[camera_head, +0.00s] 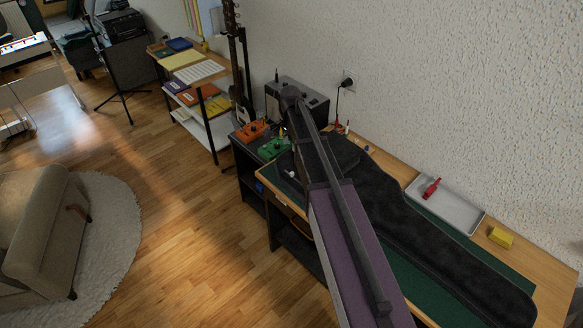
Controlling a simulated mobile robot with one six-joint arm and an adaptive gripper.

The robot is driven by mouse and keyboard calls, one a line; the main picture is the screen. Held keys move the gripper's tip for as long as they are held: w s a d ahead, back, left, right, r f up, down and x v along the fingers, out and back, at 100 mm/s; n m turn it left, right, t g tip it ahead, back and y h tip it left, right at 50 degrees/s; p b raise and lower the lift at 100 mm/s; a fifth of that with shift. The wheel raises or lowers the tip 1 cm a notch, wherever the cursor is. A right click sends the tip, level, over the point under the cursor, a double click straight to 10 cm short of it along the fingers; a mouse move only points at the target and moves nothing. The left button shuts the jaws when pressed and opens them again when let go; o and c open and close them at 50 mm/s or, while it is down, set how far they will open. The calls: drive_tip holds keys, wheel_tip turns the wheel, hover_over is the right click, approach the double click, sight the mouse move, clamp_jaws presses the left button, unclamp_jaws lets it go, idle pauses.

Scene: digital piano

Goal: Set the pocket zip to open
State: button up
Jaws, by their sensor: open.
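A long black gig bag (435,240) lies on the table along the wall, its narrow part at the upper left and its wide end at the lower right. The bag's left part is partly covered by my dark arm, which crosses the picture from the bottom centre up to the middle. I cannot make out a pocket zip or its slider, so its state does not show. My gripper's fingers cannot be made out; they appear hidden behind my arm.
The wooden table (546,267) carries a green mat (405,273), a grey tray (460,212) with a red tool (432,188), and a yellow block (501,237). Orange (252,130) and green (273,148) pedals and an amplifier (312,104) stand beyond. Open floor lies left.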

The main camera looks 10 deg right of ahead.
sight(292, 172)
drive_tip(key=shift+s+d, duration=0.3)
drive_tip(key=shift+s, duration=0.2)
drive_tip(key=shift+f, duration=0.1)
wheel_tip(292, 172, down, 14)
drive_tip(key=b, duration=1.3)
drive_tip(key=shift+r+b, duration=0.2)
drive_tip(key=shift+b, duration=0.2)
clamp_jaws()
